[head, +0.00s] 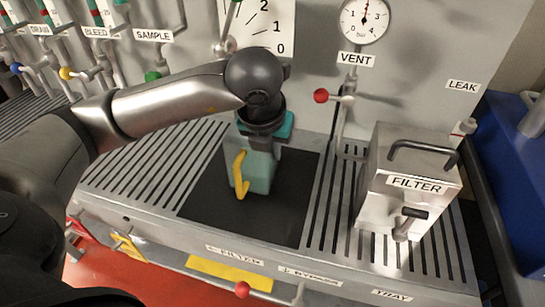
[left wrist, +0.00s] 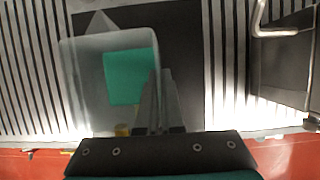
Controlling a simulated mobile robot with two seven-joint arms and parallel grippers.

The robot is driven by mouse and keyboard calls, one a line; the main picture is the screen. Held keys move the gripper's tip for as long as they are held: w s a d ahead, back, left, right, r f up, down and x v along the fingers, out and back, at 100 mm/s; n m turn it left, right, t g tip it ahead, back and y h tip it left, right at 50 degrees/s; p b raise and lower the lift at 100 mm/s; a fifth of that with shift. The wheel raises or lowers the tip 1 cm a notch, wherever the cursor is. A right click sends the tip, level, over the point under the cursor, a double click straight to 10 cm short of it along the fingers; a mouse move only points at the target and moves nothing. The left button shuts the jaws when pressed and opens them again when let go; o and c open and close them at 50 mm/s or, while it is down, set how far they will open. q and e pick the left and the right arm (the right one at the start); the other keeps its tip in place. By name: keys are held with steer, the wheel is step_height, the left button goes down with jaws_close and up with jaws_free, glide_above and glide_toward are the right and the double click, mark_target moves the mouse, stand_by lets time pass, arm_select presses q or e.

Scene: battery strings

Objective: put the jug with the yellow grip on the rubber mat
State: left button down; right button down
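The jug (head: 262,168) is a pale, see-through, square vessel with a yellow grip (head: 240,175) on its front left side. In the head view it is upright over the black rubber mat (head: 285,215) and looks to stand on it. My left gripper (head: 268,143) is right above the jug and hides its top. In the left wrist view the jug (left wrist: 85,75) shows from above with a teal patch inside. There the left fingers (left wrist: 160,100) are close together, one on each side of the jug's wall. My right gripper is not in view.
A metal filter box (head: 400,190) with a handle on top stands to the right of the mat. Slatted grating (head: 150,165) lies on both sides. Behind are a wall with gauges, a red-knobbed vent lever (head: 322,96) and several valves at the left.

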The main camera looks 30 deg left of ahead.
arm_select(q)
steer(key=shift+f, duration=0.8)
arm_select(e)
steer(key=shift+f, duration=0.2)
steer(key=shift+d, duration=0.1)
arm_select(q)
steer(key=c, duration=1.1)
jaws_free()
steer(key=shift+o, duration=0.2)
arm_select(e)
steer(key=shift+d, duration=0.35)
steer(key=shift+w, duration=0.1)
